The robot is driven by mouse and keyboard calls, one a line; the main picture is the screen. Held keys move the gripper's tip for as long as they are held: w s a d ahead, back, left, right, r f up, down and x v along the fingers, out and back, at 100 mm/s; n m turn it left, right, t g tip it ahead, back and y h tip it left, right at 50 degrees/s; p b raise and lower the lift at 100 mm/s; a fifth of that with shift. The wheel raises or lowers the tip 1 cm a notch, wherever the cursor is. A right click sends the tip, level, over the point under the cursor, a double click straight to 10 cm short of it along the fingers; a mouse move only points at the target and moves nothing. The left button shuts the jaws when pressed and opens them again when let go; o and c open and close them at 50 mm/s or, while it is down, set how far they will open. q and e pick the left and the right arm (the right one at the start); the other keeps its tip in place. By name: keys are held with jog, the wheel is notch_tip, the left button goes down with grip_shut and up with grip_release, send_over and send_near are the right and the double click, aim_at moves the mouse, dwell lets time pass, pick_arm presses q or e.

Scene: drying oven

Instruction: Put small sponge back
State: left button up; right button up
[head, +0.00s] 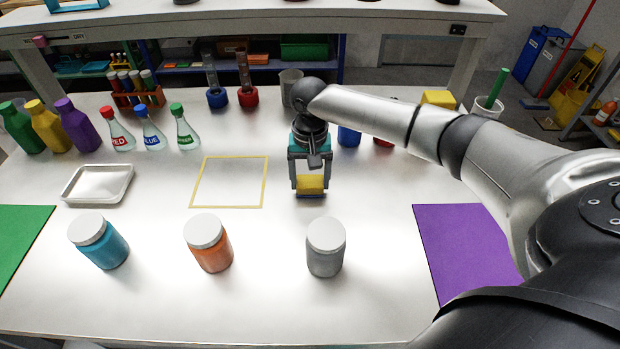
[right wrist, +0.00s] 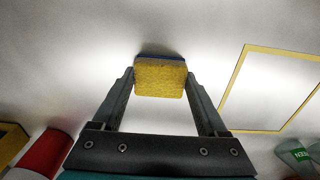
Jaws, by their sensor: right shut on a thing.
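The small sponge (head: 310,184) is a yellow block with a thin blue layer at its bottom. My right gripper (head: 310,186) points down and is shut on it, with one finger at each side. In the right wrist view the sponge (right wrist: 160,78) sits between the two fingertips (right wrist: 160,82). The sponge is at or just above the white table top; I cannot tell whether it touches. A yellow outlined square (head: 264,182) on the table lies just left of the sponge and is empty. My left gripper is not in view.
Blue (head: 103,246), orange (head: 211,248) and grey (head: 325,252) jars stand in front. A metal tray (head: 66,188) is at left. Flasks (head: 187,135) and a beaker (head: 291,78) stand behind.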

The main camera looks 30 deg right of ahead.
aim_at(310, 181)
jog(key=o, duration=1.3)
jog(key=shift+f, duration=0.15)
jog(key=shift+o, duration=0.2)
notch_tip(310, 181, up, 12)
jog(key=p, duration=0.3)
jog(key=shift+r, duration=0.2)
